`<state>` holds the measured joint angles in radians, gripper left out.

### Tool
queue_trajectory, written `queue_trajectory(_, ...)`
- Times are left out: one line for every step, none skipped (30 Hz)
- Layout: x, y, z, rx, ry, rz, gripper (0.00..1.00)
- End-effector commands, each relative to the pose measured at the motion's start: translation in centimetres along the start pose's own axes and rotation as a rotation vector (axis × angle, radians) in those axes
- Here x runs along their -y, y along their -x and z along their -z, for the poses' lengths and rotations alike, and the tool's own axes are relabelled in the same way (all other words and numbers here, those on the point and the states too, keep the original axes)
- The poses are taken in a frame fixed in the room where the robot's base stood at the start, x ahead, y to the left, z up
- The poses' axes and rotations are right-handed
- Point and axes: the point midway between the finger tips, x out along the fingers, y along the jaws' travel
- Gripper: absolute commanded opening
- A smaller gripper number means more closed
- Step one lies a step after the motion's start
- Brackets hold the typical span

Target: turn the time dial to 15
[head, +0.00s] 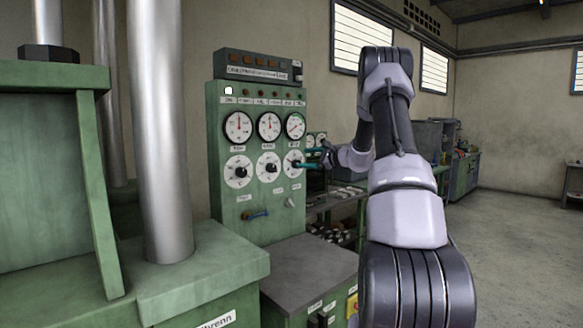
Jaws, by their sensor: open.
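A green control panel (216,205) stands in the head view, with three round gauges in an upper row and three white dials with dark knobs in a lower row. The labels are too small to read, so I cannot tell for certain which one is the time dial. My gripper (303,164) is at the right-hand lower dial (290,172), its teal fingers reaching in from the right. The fingers partly cover this dial and its knob. My gripper is open; I cannot tell whether the fingers touch the knob or stand around it.
Below the dials are a blue-handled lever (258,214) and a small pale switch (291,202). A grey-topped green cabinet (305,268) stands in front of the panel. Green machinery with metal columns (160,130) fills the left. Open floor (520,240) lies at the right.

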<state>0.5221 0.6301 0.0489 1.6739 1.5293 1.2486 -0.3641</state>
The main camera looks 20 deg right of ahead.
Motion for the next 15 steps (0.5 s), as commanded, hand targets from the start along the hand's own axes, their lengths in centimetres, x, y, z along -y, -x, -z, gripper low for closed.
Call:
queue_trajectory(0.6, 0.2, 3.1, -0.012, -0.042, 0.052, 0.82)
queue_trajectory(1.0, 0.3, 4.4, -0.016, -0.06, 0.081, 0.82)
queue_trajectory(1.4, 0.5, 5.9, -0.021, -0.08, 0.114, 0.82)
queue_trajectory(1.7, 0.6, 6.9, -0.024, -0.093, 0.136, 0.82)
queue_trajectory(1.9, 0.8, 7.8, -0.028, -0.103, 0.153, 0.82)
queue_trajectory(2.2, 0.9, 8.6, -0.031, -0.115, 0.173, 0.82)
queue_trajectory(2.2, 0.9, 9.1, -0.033, -0.121, 0.183, 0.82)
queue_trajectory(2.4, 1.0, 9.4, -0.034, -0.125, 0.191, 0.82)
queue_trajectory(2.5, 0.9, 9.6, -0.034, -0.128, 0.198, 0.82)
queue_trajectory(2.5, 0.7, 9.7, -0.035, -0.129, 0.2, 0.82)
queue_trajectory(2.6, 0.5, 9.8, -0.034, -0.13, 0.201, 0.82)
queue_trajectory(2.7, 0.1, 9.8, -0.034, -0.129, 0.201, 0.82)
queue_trajectory(2.7, -0.3, 9.8, -0.033, -0.129, 0.201, 0.82)
queue_trajectory(2.8, -0.8, 9.8, -0.033, -0.128, 0.2, 0.82)
queue_trajectory(2.9, -1.5, 9.8, -0.033, -0.129, 0.199, 0.82)
